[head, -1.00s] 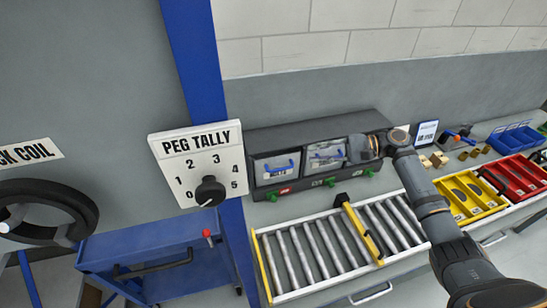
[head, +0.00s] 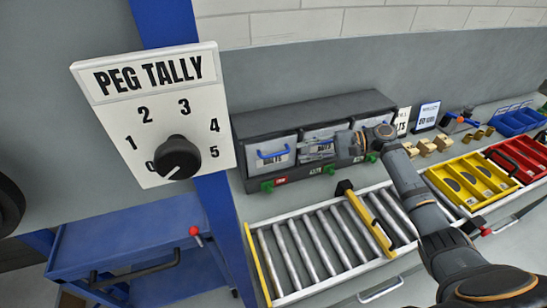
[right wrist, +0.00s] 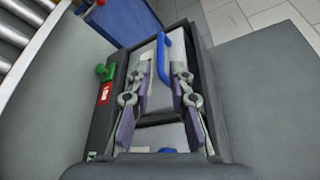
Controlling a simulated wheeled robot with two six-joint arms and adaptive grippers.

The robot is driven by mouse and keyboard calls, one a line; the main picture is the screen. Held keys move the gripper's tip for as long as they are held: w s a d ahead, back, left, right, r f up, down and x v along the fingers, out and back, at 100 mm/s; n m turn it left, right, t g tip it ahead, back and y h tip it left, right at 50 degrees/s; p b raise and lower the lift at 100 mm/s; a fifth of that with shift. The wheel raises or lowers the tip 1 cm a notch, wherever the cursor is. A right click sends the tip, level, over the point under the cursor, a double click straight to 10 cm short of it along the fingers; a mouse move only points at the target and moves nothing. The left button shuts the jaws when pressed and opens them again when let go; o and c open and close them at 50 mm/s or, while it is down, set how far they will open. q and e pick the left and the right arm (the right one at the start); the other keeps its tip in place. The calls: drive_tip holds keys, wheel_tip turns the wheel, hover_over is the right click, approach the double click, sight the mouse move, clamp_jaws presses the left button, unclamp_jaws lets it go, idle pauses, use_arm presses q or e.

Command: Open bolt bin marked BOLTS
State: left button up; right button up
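A dark cabinet (head: 310,112) at the back of the bench holds a row of pale-fronted bins with blue handles. The leftmost bin (head: 285,168) appears shut. Its blue handle (head: 273,153) shows clearly, but its label is too small to read surely. My right gripper (head: 304,151) reaches in from the right, before the middle bin. In the right wrist view its two fingers (right wrist: 165,72) are apart, with a blue handle (right wrist: 163,58) beyond and between them and nothing gripped. My arm hides part of the right-hand bins. My left gripper is out of view.
Green knobs (head: 267,186) stick out below the bins. A roller conveyor (head: 310,240) lies in front. Yellow (head: 470,182) and red trays (head: 520,155) stand right. A PEG TALLY dial board (head: 155,110) and blue cart (head: 130,240) are left.

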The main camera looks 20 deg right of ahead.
sight(276, 154)
drive_tip(key=p+x, duration=0.3)
drive_tip(key=x, duration=0.6)
drive_tip(key=shift+a+r, duration=0.1)
drive_tip(key=shift+a, duration=0.15)
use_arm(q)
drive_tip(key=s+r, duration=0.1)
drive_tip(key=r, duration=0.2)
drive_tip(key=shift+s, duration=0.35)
use_arm(e)
drive_tip(key=shift+w+a+f, duration=0.15)
drive_tip(key=shift+a+f, duration=0.1)
drive_tip(key=shift+a, duration=0.05)
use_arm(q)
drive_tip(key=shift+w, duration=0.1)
use_arm(e)
clamp_jaws()
